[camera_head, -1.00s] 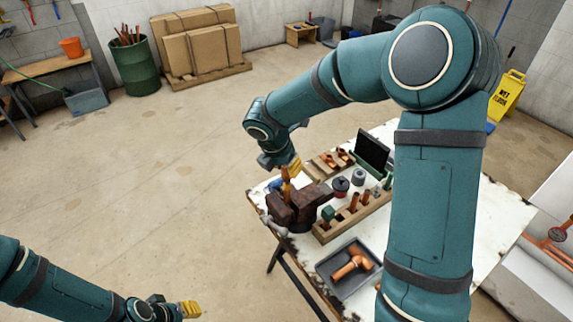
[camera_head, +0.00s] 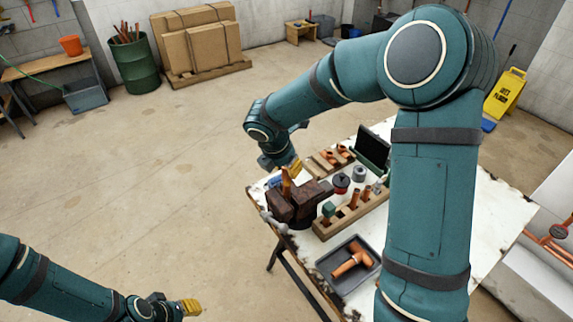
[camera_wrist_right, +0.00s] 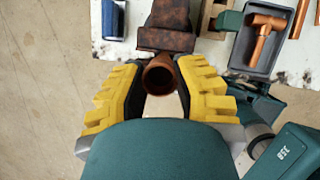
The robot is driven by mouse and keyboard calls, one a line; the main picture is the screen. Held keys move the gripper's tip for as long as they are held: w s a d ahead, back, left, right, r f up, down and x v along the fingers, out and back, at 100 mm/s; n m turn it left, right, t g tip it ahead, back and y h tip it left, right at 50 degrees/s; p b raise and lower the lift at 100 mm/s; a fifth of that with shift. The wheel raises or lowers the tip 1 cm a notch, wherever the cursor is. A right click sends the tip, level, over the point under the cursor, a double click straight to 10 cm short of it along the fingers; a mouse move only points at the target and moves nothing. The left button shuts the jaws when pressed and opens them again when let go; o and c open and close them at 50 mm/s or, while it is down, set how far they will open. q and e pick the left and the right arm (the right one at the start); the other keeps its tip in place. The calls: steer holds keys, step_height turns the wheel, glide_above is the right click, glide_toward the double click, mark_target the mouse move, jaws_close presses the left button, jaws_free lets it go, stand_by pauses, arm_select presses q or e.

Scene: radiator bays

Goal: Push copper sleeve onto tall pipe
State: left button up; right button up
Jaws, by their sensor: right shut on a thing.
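My right gripper (camera_head: 292,168) is over the near left corner of the workbench, above a rusty brown vise (camera_head: 318,196). It is shut on a copper sleeve (camera_wrist_right: 160,78), whose round open end shows between the yellow fingers in the right wrist view. An upright copper piece (camera_head: 287,187) shows just below the fingers, at the vise. I cannot tell there where sleeve ends and tall pipe begins, or how far the sleeve is over the pipe. My left gripper (camera_head: 190,308) is low at the left, over bare floor, away from the bench; its finger gap is not clear.
A wooden block (camera_head: 350,212) with upright copper pieces stands beside the vise. A grey tray (camera_head: 341,277) with a copper tee (camera_head: 352,259) lies nearer. A red-topped can (camera_head: 341,182) and a grey roll (camera_head: 359,174) stand behind. The floor left of the bench is clear.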

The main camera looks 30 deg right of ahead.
steer(key=shift+f, duration=0.1)
stand_by(0.3)
steer(key=shift+f+b, duration=0.55)
steer(key=shift+f, duration=0.25)
steer(key=o, duration=1)
steer(key=shift+c, duration=0.2)
steer(key=shift+r+p, duration=3.15)
steer(key=shift+r, duration=0.45)
